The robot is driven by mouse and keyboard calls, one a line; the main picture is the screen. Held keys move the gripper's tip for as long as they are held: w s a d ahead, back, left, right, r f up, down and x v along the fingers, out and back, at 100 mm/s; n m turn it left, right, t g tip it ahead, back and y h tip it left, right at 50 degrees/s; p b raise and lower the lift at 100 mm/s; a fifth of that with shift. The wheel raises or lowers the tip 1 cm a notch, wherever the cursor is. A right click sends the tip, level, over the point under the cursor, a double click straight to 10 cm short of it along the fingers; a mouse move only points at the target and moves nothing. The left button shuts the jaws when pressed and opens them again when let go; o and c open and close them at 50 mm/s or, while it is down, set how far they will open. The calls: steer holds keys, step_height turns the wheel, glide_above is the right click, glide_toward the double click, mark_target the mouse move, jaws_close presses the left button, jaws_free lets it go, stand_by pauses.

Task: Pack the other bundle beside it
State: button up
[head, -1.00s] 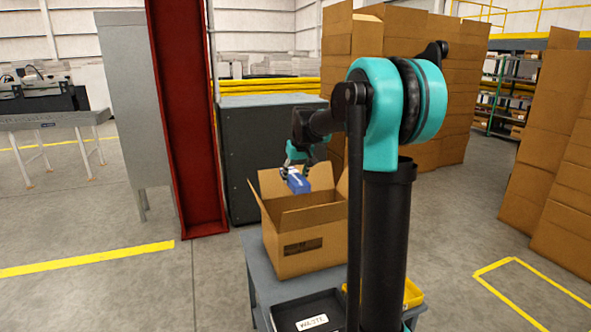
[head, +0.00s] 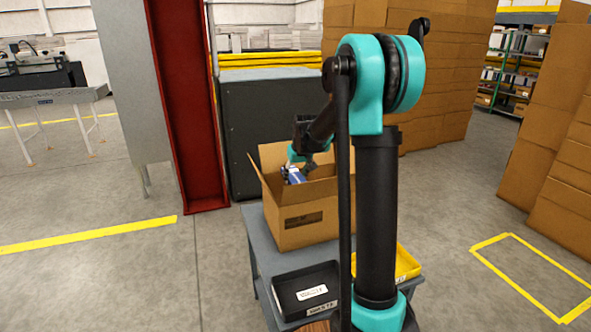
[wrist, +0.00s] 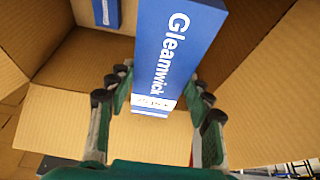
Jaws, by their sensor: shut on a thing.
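My gripper (wrist: 158,98) is shut on a blue bundle (wrist: 172,42) with a "Gleamwick" label and a white band. It holds this bundle within the mouth of the open cardboard box (wrist: 65,118). Another blue bundle (wrist: 106,12) lies inside the box at the upper left of the wrist view, apart from the held one. In the head view my gripper (head: 299,158) reaches down into the box (head: 303,216), and the held bundle (head: 293,174) shows only in part above the front wall. Whether it touches the box floor is hard to tell.
The box stands on a grey table (head: 262,240) with its flaps up around the opening. A black tray (head: 300,285) and a yellow tray (head: 408,265) sit in front of it. A red column (head: 185,110) and a dark cabinet (head: 265,120) stand behind.

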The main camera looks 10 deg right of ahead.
step_height(320, 180, down, 7)
stand_by(0.6)
steer(key=o, duration=1.5)
steer(key=shift+c, duration=0.2)
steer(key=shift+r, duration=0.15)
steer(key=v, duration=1.1)
steer(key=shift+d+r, duration=0.1)
steer(key=shift+s+r, duration=0.1)
steer(key=shift+r, duration=0.2)
